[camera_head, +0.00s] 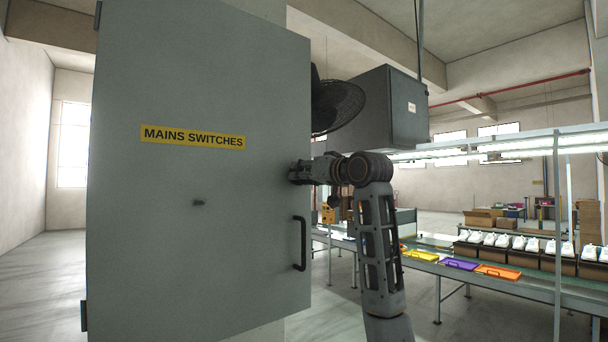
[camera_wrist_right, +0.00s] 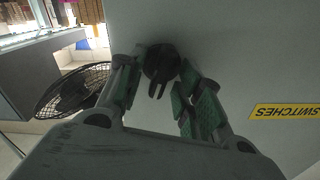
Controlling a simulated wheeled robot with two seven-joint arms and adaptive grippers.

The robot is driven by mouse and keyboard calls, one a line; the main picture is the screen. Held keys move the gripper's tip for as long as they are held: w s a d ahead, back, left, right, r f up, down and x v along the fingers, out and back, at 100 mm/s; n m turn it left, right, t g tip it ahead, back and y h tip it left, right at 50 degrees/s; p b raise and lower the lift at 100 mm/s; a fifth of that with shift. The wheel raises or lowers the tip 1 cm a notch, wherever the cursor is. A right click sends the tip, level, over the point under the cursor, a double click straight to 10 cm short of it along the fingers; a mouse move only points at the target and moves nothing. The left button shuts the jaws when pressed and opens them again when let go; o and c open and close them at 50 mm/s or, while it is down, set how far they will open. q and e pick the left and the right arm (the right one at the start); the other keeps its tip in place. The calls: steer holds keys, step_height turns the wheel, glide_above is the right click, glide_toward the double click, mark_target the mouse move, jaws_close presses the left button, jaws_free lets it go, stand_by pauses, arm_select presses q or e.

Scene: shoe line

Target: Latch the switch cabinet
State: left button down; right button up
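The switch cabinet's door (camera_head: 150,250) is a large flat grey panel filling the left half of the head view. My right gripper (camera_head: 298,172) is at the door's right edge, above the handle. In the right wrist view, my right gripper's spread fingers (camera_wrist_right: 160,82) flank a round black latch knob (camera_wrist_right: 160,62) with a forked pointer. Contact with it is unclear. My left gripper is out of view.
A dark grey box (camera_head: 390,108) and a black fan (camera_head: 336,105) are behind the door on the right. A conveyor line with white shoes (camera_head: 500,240) and coloured trays (camera_head: 458,264) runs along the right. The floor at left (camera_head: 45,285) is clear.

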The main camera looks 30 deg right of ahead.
steer(key=shift+s, duration=0.1)
jaws_close()
steer(key=shift+n, duration=0.3)
steer(key=shift+a+n+p, duration=0.1)
steer(key=shift+n+p, duration=0.45)
steer(key=shift+n, duration=0.75)
jaws_free()
steer(key=s, duration=1.1)
steer(key=shift+s+d, duration=0.35)
steer(key=shift+d, duration=0.1)
